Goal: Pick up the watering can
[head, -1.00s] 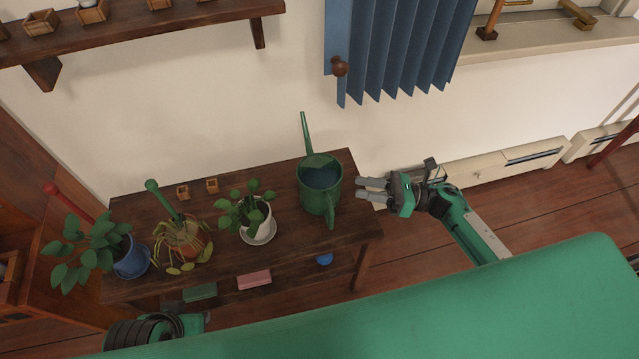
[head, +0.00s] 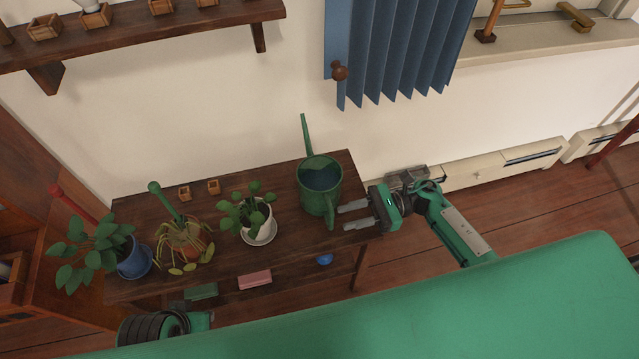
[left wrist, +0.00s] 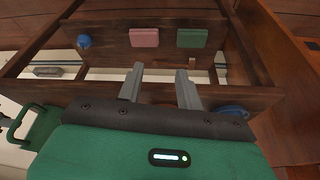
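The green watering can (head: 312,197) stands upright at the right end of the dark wooden table (head: 290,248). Its spout points to the back wall and its handle to the front. My right gripper (head: 352,216) is just right of the can near the handle, its two fingers apart and pointing left, with nothing between them. Whether a fingertip touches the can I cannot tell. My left gripper (left wrist: 161,85) shows in the left wrist view with its fingers apart and empty, in front of the table. In the head view only part of the left arm shows at the lower left.
A plant in a white pot (head: 259,226) stands left of the can. A drooping plant (head: 184,243) and a blue-potted plant (head: 134,261) stand farther left. Two small wooden boxes (head: 214,187) sit behind. Pink (head: 254,280) and green blocks (head: 201,292) lie on a lower shelf.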

